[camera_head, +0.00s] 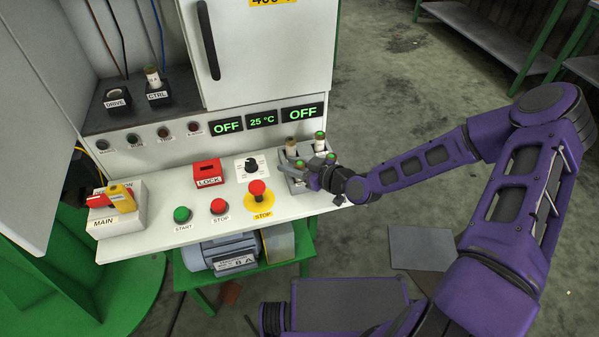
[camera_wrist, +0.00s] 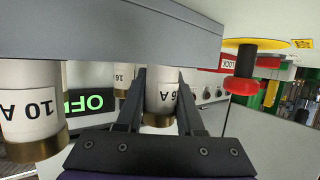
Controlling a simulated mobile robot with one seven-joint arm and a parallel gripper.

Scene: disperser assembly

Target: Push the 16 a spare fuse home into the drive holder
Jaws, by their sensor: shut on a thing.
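The drive holder (camera_head: 118,105), a dark block labelled DRIVE, stands on the cabinet shelf at upper left; I see a pale round top and no fuse standing up from it. My gripper (camera_head: 314,180) is at the grey fuse rack (camera_head: 284,171) on the right end of the bench, far from the holder. In the wrist view, which is upside down, my gripper (camera_wrist: 160,98) is shut on a white fuse (camera_wrist: 161,97) with a brass cap. Its label is partly covered by the fingers and seems to read 16 A. The fuse's other end is hidden at the rack.
A 10 A fuse (camera_wrist: 30,105) and another fuse (camera_wrist: 122,80) stand close to the fingers. The CTRL holder (camera_head: 158,94) holds a fuse beside the drive holder. A red emergency stop (camera_head: 257,189), LOCK box (camera_head: 207,172) and MAIN switch (camera_head: 117,204) rise from the bench.

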